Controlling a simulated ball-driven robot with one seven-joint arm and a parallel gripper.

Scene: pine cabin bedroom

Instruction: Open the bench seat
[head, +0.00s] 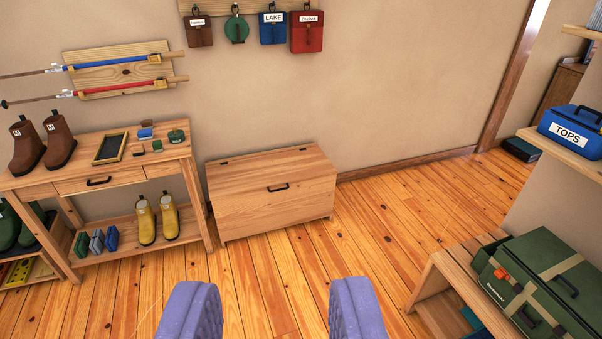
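The bench (271,191) is a light pine chest against the far wall, in the middle of the head view. Its lid (268,165) lies flat and shut, with two small dark hinges along the back edge. My gripper (274,310) shows at the bottom of the view as two purple fingers set wide apart. It is open, with only floorboards between the fingers, and it is well short of the bench.
A pine table (98,182) with boots and small items stands close at the bench's left. At lower right, a low wooden stand (435,290) bears a green case (545,285). A shelf with a blue box (572,131) juts in at right. The floor (320,255) before the bench is clear.

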